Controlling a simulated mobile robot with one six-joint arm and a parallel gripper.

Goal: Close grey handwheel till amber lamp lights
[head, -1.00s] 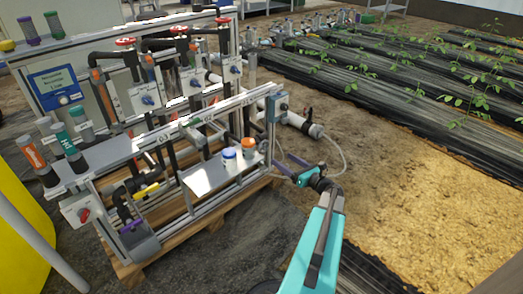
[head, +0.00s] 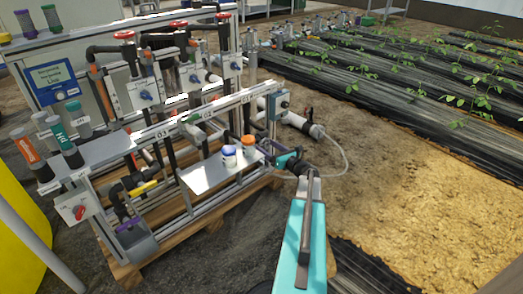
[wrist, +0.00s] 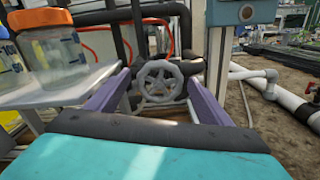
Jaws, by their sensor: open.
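The grey handwheel (wrist: 160,82) has a round rim with spokes and faces me in the middle of the wrist view. My gripper (wrist: 164,88) is open, with one purple finger to the left of the wheel and one to the right. I cannot tell whether either finger touches the rim. In the head view my gripper (head: 266,149) is at the right end of the skid, and I cannot make out the handwheel there. A grey-blue box (wrist: 240,12) with a round fitting is above right of the wheel; I see no lit amber lamp.
An orange-lidded jar (wrist: 58,48) and a blue-lidded jar (head: 229,156) stand on a shelf (head: 205,175) left of my gripper. A white pipe (wrist: 285,108) runs to the right. Dark pipes surround the wheel. Open soil (head: 385,185) lies right of the skid.

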